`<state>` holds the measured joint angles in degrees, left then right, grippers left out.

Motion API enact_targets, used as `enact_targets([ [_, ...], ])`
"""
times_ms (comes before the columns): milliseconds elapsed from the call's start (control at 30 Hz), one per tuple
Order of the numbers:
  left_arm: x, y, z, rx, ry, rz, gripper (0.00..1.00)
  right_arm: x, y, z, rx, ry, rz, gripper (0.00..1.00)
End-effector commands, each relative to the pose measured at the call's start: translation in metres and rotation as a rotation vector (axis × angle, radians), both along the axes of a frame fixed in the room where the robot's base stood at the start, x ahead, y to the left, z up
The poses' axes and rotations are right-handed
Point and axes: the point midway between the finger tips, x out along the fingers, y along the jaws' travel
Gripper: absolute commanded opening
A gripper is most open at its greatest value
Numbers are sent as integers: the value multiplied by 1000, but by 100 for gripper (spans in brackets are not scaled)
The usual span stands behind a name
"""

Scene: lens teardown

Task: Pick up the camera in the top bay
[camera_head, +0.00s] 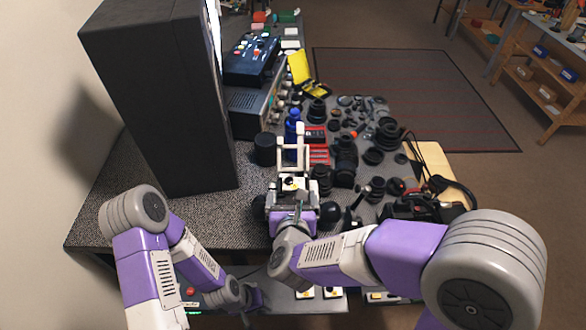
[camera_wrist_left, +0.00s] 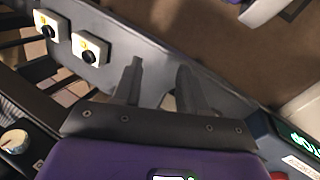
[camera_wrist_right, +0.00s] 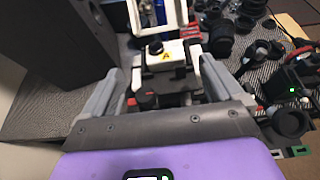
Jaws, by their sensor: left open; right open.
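A small white unit with a yellow label marked A (camera_wrist_right: 172,55) sits between and just beyond the fingertips of my right gripper (camera_wrist_right: 158,78); I take it for the camera in the top bay. In the head view this white unit (camera_head: 290,184) shows at the end of my right gripper (camera_head: 292,194), in front of an upright white frame (camera_head: 293,145). The right jaws are open around its near side, with no visible grip.
A tall dark cabinet (camera_head: 160,95) stands at the left. Lenses and rings (camera_head: 345,160) crowd the table to the right of the white frame. A blue bottle (camera_head: 293,130) stands behind it. The speckled tabletop (camera_head: 190,215) is bare at the front left.

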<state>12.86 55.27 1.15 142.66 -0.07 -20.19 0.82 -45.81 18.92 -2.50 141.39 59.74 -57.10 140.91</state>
Motion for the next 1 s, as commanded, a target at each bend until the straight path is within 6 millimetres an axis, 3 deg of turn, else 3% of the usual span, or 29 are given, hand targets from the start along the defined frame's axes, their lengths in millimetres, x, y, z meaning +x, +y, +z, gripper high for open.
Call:
enact_targets([
  [533, 0, 0, -1, 0, 1, 1, 43, 63, -6, -24, -4, 2, -1, 94],
  [867, 0, 0, -1, 0, 1, 0, 43, 70, -6, -26, -3, 1, 1, 94],
  [1000, 0, 0, -1, 0, 1, 0, 43, 70, -6, -26, -3, 1, 1, 72],
])
